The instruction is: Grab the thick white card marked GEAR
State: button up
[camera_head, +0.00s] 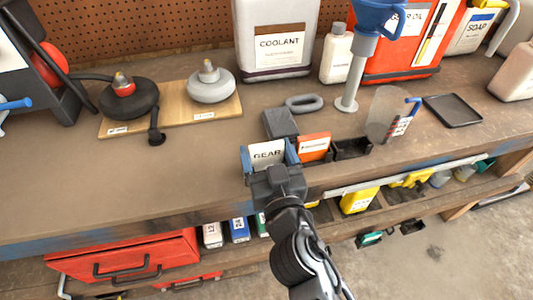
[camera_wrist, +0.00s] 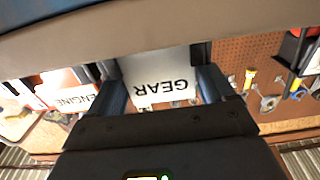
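The white card marked GEAR (camera_head: 267,154) stands near the front edge of the workbench. My gripper (camera_head: 269,156) is at the card, with one blue finger beside each side edge. In the wrist view the card (camera_wrist: 160,80) shows upside down between the two fingers of my gripper (camera_wrist: 158,82). The fingers are wide apart, about the card's width. I cannot tell whether they press on the edges or leave a small gap. The card's lower part is hidden behind my gripper in the head view.
An orange card (camera_head: 314,146) stands close on the right, beside an empty black bin (camera_head: 351,149). A dark grey block (camera_head: 280,123) lies just behind.

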jog(key=c, duration=0.6)
